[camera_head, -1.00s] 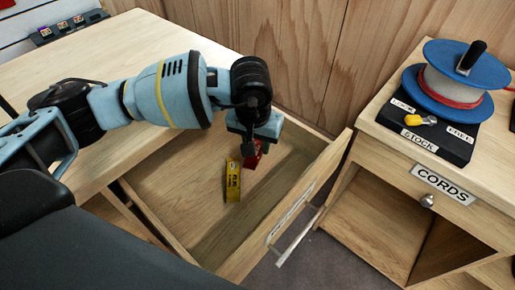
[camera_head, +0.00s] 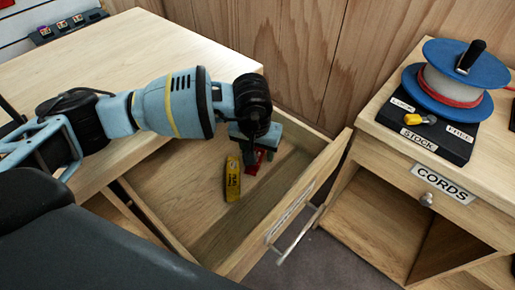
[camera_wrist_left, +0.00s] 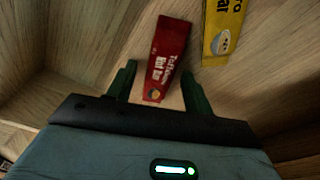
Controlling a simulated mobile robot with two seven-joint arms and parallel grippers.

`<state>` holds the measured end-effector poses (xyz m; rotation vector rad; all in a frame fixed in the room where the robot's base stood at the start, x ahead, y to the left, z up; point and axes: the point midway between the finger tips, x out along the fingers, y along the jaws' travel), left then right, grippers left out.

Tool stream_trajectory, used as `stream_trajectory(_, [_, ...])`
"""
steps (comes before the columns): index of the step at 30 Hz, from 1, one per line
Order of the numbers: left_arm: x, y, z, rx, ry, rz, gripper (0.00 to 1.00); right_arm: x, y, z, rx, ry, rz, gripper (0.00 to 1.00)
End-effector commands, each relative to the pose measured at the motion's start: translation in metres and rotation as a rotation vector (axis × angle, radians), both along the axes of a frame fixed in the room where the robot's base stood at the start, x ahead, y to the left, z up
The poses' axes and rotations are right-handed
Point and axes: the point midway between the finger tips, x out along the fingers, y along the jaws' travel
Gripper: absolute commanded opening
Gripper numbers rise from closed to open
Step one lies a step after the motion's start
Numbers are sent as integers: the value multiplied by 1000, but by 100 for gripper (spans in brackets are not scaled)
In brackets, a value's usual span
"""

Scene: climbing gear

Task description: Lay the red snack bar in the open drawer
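The red snack bar (camera_head: 252,168) is inside the open drawer (camera_head: 187,215), partly hidden by my left gripper (camera_head: 256,156) in the head view. In the left wrist view the red bar (camera_wrist_left: 167,55) lies between the two green fingers of my left gripper (camera_wrist_left: 162,78), with a gap on each side. The gripper is open and low over the drawer floor. The bar appears to rest on that floor, though its underside is hidden. My right gripper is out of view.
A yellow bar (camera_head: 232,178) lies in the drawer just left of the red one; it also shows in the left wrist view (camera_wrist_left: 222,32). The drawer walls stand close around my gripper. A cord spool (camera_head: 455,80) stands on the right-hand cabinet (camera_head: 480,165).

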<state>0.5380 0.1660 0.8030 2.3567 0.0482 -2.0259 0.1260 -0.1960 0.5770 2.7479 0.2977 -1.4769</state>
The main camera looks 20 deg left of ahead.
Motion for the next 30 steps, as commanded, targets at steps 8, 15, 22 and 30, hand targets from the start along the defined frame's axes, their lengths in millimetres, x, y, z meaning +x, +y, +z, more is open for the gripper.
stream_trajectory(8, [0,0,4,0,-1,0,51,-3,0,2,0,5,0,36])
stream_trajectory(15, [-4,0,37,0,-4,-2,51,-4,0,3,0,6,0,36])
stream_trajectory(22, [-11,0,84,-2,-5,-1,51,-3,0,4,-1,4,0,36])
stream_trajectory(30, [-17,0,117,-1,-2,0,51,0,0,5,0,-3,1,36])
